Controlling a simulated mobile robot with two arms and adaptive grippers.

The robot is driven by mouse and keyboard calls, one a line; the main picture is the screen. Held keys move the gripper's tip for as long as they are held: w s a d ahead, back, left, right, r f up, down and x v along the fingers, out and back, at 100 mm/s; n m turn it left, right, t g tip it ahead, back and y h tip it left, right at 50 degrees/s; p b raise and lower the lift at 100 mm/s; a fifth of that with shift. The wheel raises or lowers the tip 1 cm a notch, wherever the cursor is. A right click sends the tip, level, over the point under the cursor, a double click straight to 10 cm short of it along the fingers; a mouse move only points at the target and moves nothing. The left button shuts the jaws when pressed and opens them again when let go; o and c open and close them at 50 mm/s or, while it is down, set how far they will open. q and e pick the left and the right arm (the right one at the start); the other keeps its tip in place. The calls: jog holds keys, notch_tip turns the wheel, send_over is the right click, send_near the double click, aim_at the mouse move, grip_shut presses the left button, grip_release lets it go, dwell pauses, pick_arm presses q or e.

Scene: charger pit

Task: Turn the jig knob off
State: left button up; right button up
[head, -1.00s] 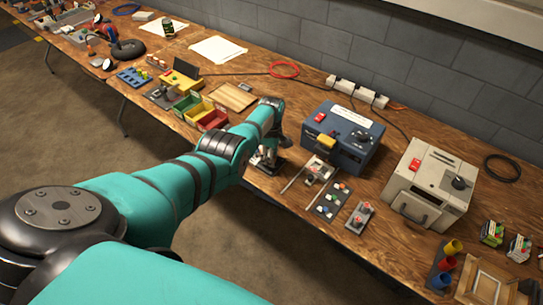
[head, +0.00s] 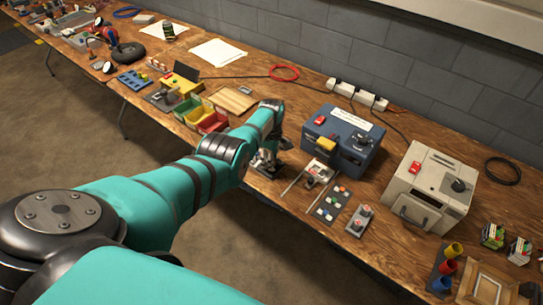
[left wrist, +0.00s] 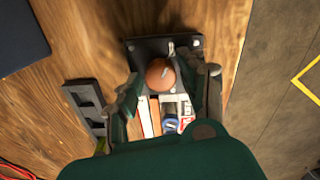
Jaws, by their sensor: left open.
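In the left wrist view, the jig knob (left wrist: 160,75) is a round orange-brown knob with a pale pointer mark, on a dark plate (left wrist: 190,44) with bolts at its corners. My left gripper (left wrist: 172,78) is open, with one finger on each side of the knob. I cannot tell whether either finger touches it. In the head view, my left gripper (head: 265,163) is low over the front part of the bench, and my wrist hides most of the jig. My right gripper is not in view.
Red, yellow and green bins (head: 213,122) stand left of the gripper. A blue box (head: 350,130) and a cream box (head: 437,180) stand to the right. A slotted dark block (left wrist: 88,103) lies beside the plate. The wooden bench's front edge is close by.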

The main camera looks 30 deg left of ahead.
pick_arm(q)
notch_tip(320, 180, up, 12)
dwell(0.6)
dwell(0.4)
